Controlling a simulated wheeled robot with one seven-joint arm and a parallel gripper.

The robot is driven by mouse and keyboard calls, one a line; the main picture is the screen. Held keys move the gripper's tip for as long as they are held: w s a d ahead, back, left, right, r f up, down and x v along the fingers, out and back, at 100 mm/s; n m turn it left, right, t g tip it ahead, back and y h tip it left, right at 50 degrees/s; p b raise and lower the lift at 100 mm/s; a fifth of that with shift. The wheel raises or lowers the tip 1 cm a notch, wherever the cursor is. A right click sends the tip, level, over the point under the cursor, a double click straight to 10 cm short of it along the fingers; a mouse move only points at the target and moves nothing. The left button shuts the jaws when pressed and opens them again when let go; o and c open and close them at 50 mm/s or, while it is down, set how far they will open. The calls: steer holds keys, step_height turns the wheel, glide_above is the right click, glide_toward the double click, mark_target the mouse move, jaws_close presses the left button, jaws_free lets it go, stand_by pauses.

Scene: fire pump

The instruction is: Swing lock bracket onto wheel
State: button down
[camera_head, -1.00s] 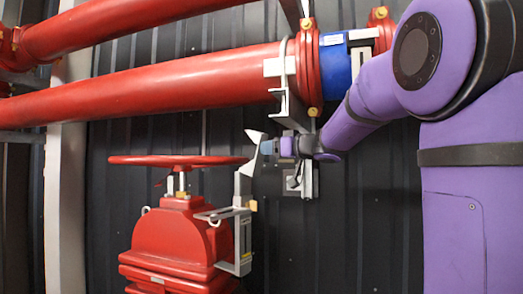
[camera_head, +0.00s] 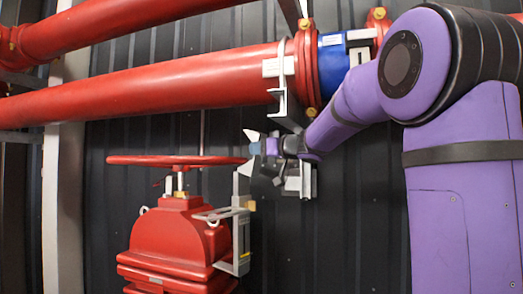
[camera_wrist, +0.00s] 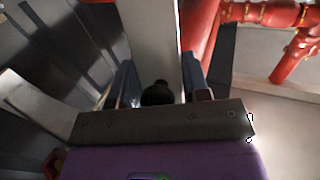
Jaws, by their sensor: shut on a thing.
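The red wheel (camera_head: 180,160) sits level on top of the red valve body (camera_head: 175,240). The silver lock bracket (camera_head: 240,186) stands at the valve's right side, its upper part beside the wheel's right rim. My gripper (camera_head: 258,149) is right of the wheel rim, at the bracket's upper end. In the wrist view, a pale grey flat bar (camera_wrist: 153,30), which looks like part of the bracket, runs between my two dark fingers, which are shut on it. The exact contact is hidden. I cannot tell whether the bracket touches the wheel.
A large red pipe (camera_head: 150,88) runs above the wheel, with a blue section (camera_head: 334,66) at its right. A metal pipe support (camera_head: 287,105) hangs close above my gripper. The dark corrugated wall (camera_head: 340,230) is behind. A pale post (camera_head: 64,200) stands at left.

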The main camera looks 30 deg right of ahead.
steer(key=shift+w+r+g, duration=0.45)
steer(key=shift+r+g, duration=0.05)
steer(key=shift+g, duration=0.2)
steer(key=c, duration=0.9)
jaws_free()
steer(key=shift+o, duration=0.2)
steer(key=v, duration=1.1)
steer(key=shift+a, duration=0.1)
